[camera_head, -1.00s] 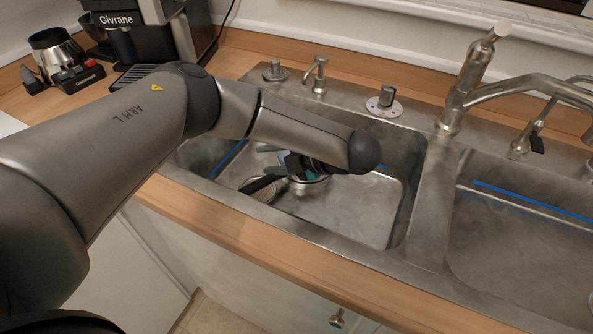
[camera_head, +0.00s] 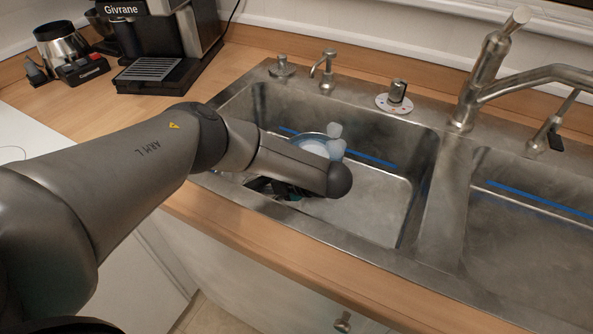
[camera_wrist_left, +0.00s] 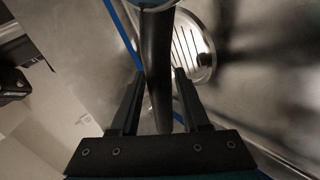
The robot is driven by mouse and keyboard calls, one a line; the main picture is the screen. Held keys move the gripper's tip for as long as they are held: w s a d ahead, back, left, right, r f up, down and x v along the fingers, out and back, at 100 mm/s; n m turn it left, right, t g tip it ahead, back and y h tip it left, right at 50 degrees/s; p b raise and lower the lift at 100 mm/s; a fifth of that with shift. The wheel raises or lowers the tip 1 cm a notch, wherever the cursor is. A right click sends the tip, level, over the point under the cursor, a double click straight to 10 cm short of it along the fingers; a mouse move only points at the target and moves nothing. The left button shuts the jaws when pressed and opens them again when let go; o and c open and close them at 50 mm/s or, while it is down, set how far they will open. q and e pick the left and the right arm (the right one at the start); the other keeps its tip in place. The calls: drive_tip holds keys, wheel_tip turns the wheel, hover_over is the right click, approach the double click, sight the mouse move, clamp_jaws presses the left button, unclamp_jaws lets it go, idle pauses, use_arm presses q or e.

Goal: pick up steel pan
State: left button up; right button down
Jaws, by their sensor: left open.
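My left gripper (camera_wrist_left: 156,74) is open in the left wrist view. The dark handle of the steel pan (camera_wrist_left: 156,60) runs between its two fingers, and the jaws are not closed on it. Only a small part of the pan's metal body shows at the top edge of that view. In the head view my left gripper (camera_head: 272,190) is low in the left sink basin, mostly hidden by my forearm. A round pale object with a metal rim (camera_head: 312,147) shows just behind my forearm; I cannot tell whether it is the pan. My right gripper is not in view.
The left sink basin (camera_head: 385,205) has steel walls around my gripper. A round slotted metal drain (camera_wrist_left: 190,45) lies beyond the handle. Pale blue rounded pieces (camera_head: 335,140) show behind my forearm. The faucet (camera_head: 480,80) stands right, the coffee machine (camera_head: 165,40) back left.

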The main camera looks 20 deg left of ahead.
use_arm(q)
drive_tip(key=shift+x, duration=0.95)
clamp_jaws()
drive_tip(key=shift+w, duration=0.1)
idle(0.5)
drive_tip(key=shift+r, duration=0.15)
